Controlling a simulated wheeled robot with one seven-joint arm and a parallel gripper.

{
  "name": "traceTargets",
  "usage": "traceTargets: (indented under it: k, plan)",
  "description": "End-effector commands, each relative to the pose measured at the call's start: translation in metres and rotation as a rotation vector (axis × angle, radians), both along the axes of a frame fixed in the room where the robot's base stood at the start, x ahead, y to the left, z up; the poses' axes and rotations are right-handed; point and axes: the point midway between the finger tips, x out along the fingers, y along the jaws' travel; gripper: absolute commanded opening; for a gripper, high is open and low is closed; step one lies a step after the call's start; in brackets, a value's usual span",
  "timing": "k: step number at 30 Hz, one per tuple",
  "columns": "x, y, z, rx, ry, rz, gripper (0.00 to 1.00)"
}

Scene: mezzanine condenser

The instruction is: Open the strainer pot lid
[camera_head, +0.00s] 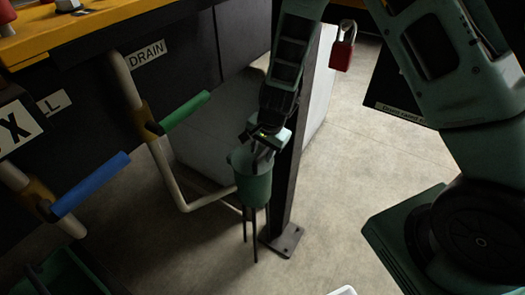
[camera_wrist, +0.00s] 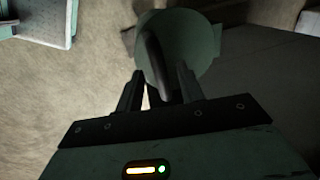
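The strainer pot (camera_head: 254,187) is a green cylinder on thin dark legs, standing upright beside a dark post. My gripper (camera_head: 261,151) is right over its top, pointing down. In the wrist view the pot's round green top (camera_wrist: 190,45) lies just beyond my fingers. A dark curved handle (camera_wrist: 154,60) stands out from it. My gripper also shows in the wrist view (camera_wrist: 159,82), its two fingers apart, one on each side of the handle's near end. I see gaps beside the handle, so the fingers do not look closed on it. My gripper hides part of the lid.
The dark post (camera_head: 289,165) with a bolted foot stands close to the pot's right. A pale pipe (camera_head: 163,165) bends low at the left, below green (camera_head: 184,112) and blue (camera_head: 90,184) lever handles. A red padlock (camera_head: 342,52) hangs above right. Floor in front is clear.

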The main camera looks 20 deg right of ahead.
Motion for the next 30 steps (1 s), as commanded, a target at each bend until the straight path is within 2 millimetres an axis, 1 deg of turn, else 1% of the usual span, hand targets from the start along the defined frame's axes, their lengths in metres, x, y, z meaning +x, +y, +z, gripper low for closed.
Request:
traceTargets:
  k: [7, 8, 9, 12, 20, 30]
  plan:
    - [0.0, 0.0, -0.001, 0.0, 0.0, 0.0, 0.38]
    - [0.0, 0.0, -0.001, 0.0, 0.0, 0.0, 0.35]
    - [0.0, 0.0, -0.001, 0.0, 0.0, 0.0, 0.24]
    - [0.0, 0.0, -0.001, 0.0, 0.0, 0.0, 0.0]
    - [0.0, 0.001, 0.001, -0.002, 0.004, 0.001, 0.0]
    - [0.004, 0.005, 0.015, -0.035, 0.049, 0.005, 0.0]
